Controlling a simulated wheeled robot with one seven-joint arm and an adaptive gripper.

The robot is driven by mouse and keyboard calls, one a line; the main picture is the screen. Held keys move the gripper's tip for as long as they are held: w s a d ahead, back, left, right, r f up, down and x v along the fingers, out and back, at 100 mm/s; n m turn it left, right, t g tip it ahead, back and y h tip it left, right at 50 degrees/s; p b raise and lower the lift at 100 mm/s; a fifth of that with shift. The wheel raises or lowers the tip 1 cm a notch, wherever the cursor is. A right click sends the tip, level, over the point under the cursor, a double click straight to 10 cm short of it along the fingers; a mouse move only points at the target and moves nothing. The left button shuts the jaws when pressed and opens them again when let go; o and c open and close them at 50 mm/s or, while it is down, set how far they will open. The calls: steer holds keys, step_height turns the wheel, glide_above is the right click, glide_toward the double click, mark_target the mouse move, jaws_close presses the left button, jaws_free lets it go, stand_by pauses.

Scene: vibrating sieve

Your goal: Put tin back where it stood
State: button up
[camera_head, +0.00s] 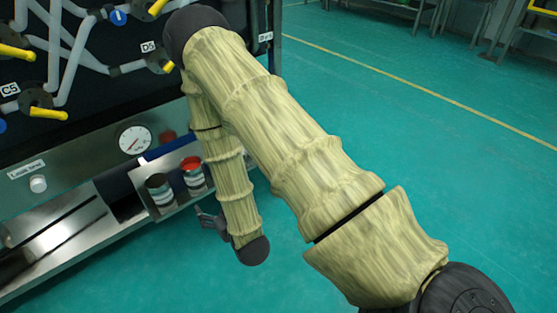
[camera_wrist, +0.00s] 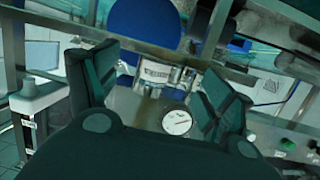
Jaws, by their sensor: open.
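Two small tins stand side by side on a metal shelf at the panel's lower right in the head view. One is dark-topped with a pale label band (camera_head: 160,192); the other has a red top (camera_head: 192,174). My gripper (camera_head: 210,220) is mostly hidden behind my arm, just right of and below the tins. In the wrist view its two dark fingers (camera_wrist: 160,68) are spread apart with nothing gripped. A pale-banded, tin-like object (camera_wrist: 155,72) shows beyond and between them; I cannot tell which tin it is.
A round gauge (camera_head: 135,139) sits on the metal panel above the tins and also shows in the wrist view (camera_wrist: 177,122). A black board with pipes and yellow handles (camera_head: 48,113) is above. The green floor (camera_head: 400,130) to the right is clear.

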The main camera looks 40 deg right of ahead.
steer(key=s+f+g, duration=0.8)
steer(key=s+f, duration=0.7)
steer(key=s, duration=0.1)
steer(key=s+f+g, duration=0.2)
steer(key=s+g, duration=0.1)
steer(key=s, duration=0.5)
steer(key=s+f+g, duration=0.2)
steer(key=s+g, duration=0.2)
steer(key=s, duration=0.5)
steer(key=shift+s+f+y, duration=0.25)
steer(key=shift+y, duration=0.15)
steer(key=shift+r, duration=0.1)
step_height(320, 180, up, 34)
steer(key=p, duration=3.4)
steer(key=shift+r, duration=0.15)
